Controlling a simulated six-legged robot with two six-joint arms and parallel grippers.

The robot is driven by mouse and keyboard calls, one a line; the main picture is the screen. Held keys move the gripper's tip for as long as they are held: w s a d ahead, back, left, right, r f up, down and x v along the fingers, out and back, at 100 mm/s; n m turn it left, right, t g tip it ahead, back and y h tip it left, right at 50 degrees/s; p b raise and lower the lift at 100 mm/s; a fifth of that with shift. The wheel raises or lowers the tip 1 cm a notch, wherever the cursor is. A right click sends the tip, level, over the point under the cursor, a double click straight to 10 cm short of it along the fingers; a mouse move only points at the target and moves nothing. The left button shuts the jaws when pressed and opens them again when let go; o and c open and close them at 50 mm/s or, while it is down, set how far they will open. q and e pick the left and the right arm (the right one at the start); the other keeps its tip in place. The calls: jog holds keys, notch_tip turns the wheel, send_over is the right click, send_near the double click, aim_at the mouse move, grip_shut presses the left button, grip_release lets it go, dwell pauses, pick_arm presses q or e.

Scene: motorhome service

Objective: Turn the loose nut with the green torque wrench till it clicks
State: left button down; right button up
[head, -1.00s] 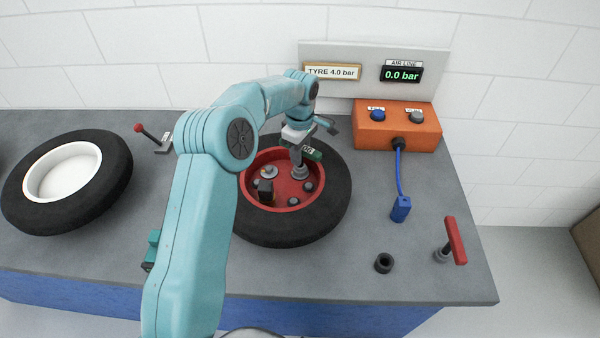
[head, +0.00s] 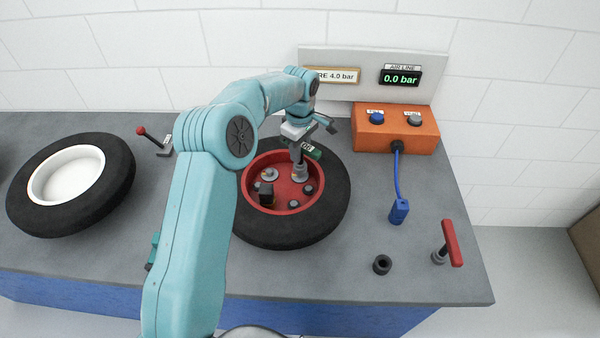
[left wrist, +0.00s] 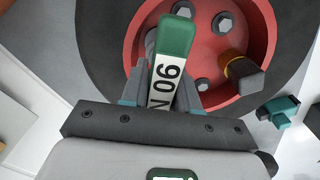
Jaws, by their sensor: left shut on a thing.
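The green torque wrench (left wrist: 177,38) has a white label with "90 N" partly readable, and my left gripper (left wrist: 160,88) is shut on it. In the head view my left gripper (head: 304,138) is over the upper right part of the red wheel hub (head: 254,196). The wrench's grey socket end (head: 300,172) points down onto the hub, at a nut position. The nut under it is hidden. Several other grey nuts (head: 308,189) show on the hub. The left wrist view also shows nuts (left wrist: 223,22). My right gripper is not clearly visible.
The black tyre (head: 335,210) surrounds the hub. A white-rimmed wheel (head: 115,190) lies left. An orange box (head: 420,138) with a blue hose, a black ring (head: 382,264) and a red-handled tool (head: 451,243) are right. A black-and-brown piece (head: 267,192) stands on the hub.

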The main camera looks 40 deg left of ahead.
pick_arm(q)
jog(key=shift+r, duration=0.55)
jog(key=shift+r+p, duration=1.75)
jog(key=shift+r, duration=0.25)
